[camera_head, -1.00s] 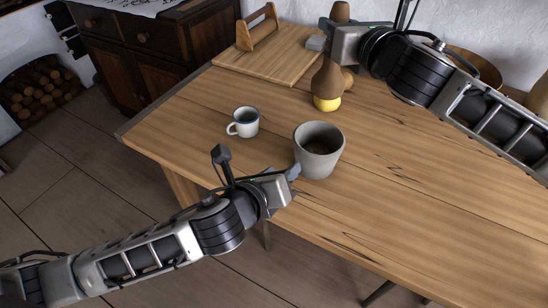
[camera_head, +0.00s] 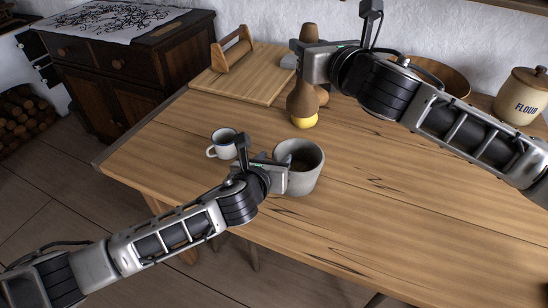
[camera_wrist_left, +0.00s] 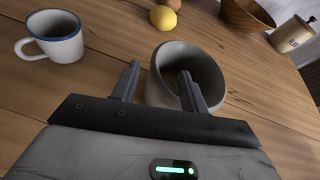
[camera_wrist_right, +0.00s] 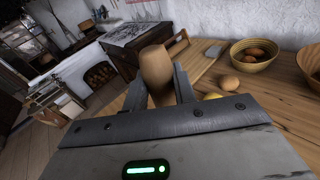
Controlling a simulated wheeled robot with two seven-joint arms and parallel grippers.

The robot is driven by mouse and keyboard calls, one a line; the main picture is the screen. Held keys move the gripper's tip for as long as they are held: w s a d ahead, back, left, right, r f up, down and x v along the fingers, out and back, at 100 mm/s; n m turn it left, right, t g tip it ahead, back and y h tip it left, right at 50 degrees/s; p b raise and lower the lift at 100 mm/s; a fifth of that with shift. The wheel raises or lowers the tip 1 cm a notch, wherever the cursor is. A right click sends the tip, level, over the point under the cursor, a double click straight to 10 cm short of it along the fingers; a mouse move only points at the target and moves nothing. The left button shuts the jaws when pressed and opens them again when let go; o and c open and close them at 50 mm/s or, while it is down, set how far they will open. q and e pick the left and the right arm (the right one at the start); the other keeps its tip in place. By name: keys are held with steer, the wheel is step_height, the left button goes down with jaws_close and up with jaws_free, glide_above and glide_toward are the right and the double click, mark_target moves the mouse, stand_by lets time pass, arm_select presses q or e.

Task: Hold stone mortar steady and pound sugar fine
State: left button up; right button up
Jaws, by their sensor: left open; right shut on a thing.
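The grey stone mortar (camera_head: 308,180) stands upright on the table, its inside dark with some brownish contents. My left gripper (camera_head: 284,172) is open at the mortar's left side. In the left wrist view the mortar (camera_wrist_left: 160,92) is close ahead, one finger left of it and the other overlapping its opening; whether they touch is unclear. In the right wrist view the pestle (camera_wrist_right: 155,66) sits between the fingers. I cannot make out any sugar clearly.
A white mug with a blue rim (camera_head: 222,145) stands left of the mortar, close to my left gripper. A wooden board (camera_head: 250,88), bowl (camera_head: 442,76) and flour jar (camera_head: 522,98) stand farther back. The table's right front is clear.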

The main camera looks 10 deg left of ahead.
arm_select(q)
steer(key=shift+w+d+f, duration=0.1)
steer(key=shift+w+f, duration=0.1)
steer(key=shift+w, duration=0.3)
jaws_close()
